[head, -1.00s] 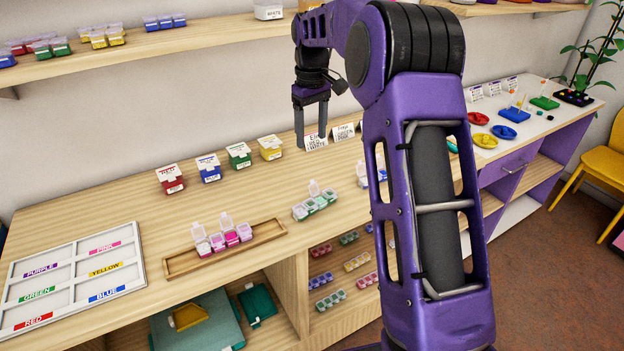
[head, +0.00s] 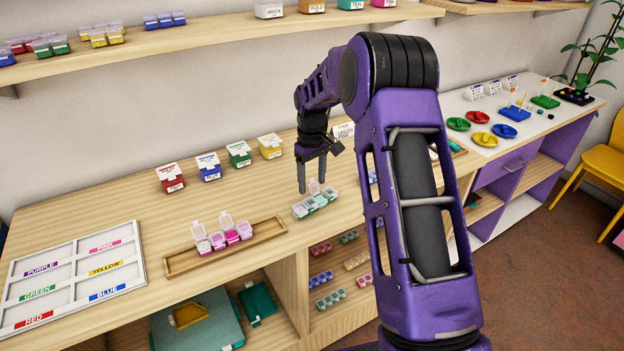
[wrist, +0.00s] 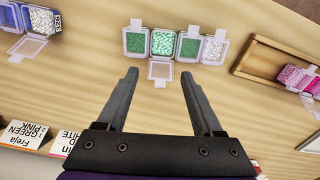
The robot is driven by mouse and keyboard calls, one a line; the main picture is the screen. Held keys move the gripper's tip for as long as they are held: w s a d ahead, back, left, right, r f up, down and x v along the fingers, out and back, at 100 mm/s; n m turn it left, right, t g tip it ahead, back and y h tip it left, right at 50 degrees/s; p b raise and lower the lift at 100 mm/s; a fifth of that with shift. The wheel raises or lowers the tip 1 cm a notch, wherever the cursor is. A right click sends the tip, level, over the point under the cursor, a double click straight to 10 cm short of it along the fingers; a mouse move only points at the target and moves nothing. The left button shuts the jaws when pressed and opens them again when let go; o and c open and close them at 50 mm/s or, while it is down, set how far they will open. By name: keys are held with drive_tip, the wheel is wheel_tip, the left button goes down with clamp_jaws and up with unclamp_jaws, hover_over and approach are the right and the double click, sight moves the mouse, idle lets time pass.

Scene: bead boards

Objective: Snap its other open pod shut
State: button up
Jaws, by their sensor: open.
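A strip of joined bead pods (head: 316,205), with green and whitish beads, sits on the wooden counter. It also shows at the top of the wrist view (wrist: 163,43). One of its lids (wrist: 160,69) is open, folded out toward my gripper; in the head view this lid (head: 314,186) stands up. The strip's other pods look closed. My gripper (wrist: 159,75) is open and empty. Its two fingers point at the strip, one on each side of the open lid in the wrist view. I cannot tell whether they touch anything.
A wooden tray (head: 177,267) to the left holds a pink pod strip (head: 222,238) with two lids up. Another strip (wrist: 40,20) with an open lid lies on the other side. Coloured boxes (head: 239,155) and name cards (wrist: 30,132) stand behind.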

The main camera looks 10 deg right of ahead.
clamp_jaws()
